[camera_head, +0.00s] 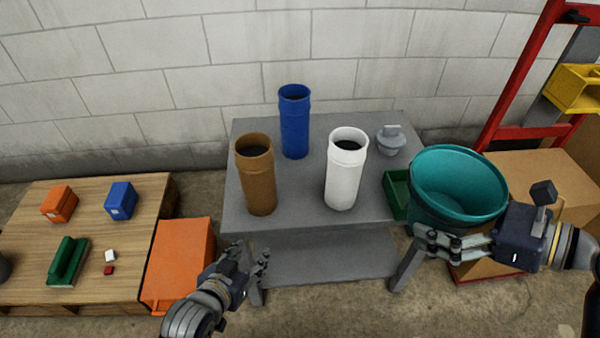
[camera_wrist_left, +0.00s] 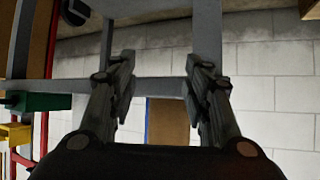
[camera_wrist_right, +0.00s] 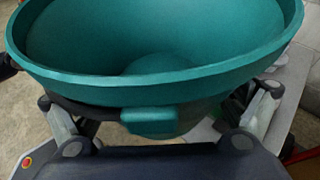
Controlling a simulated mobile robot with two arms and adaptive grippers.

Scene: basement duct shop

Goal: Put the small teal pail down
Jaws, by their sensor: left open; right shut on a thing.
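The small teal pail (camera_head: 458,180) is upright at the right of the head view, held in the air beside the right end of the grey table. My right gripper (camera_head: 428,238) is shut on the pail's near side, below its rim. In the right wrist view the pail (camera_wrist_right: 150,75) fills the upper part, between the two fingers; it looks empty. My left gripper (camera_head: 262,262) is open and empty, in front of the grey table's left leg. Its spread fingers (camera_wrist_left: 160,85) show in the left wrist view with nothing between them.
The grey table (camera_head: 300,190) carries a brown tube (camera_head: 256,180), a blue tube (camera_head: 295,125), a white tube (camera_head: 345,175) and a grey fitting (camera_head: 390,140). A green bin (camera_head: 396,192) is partly behind the pail. An orange bin (camera_head: 180,265) and wooden pallet table (camera_head: 100,220) stand left; cardboard boxes (camera_head: 545,180) stand right.

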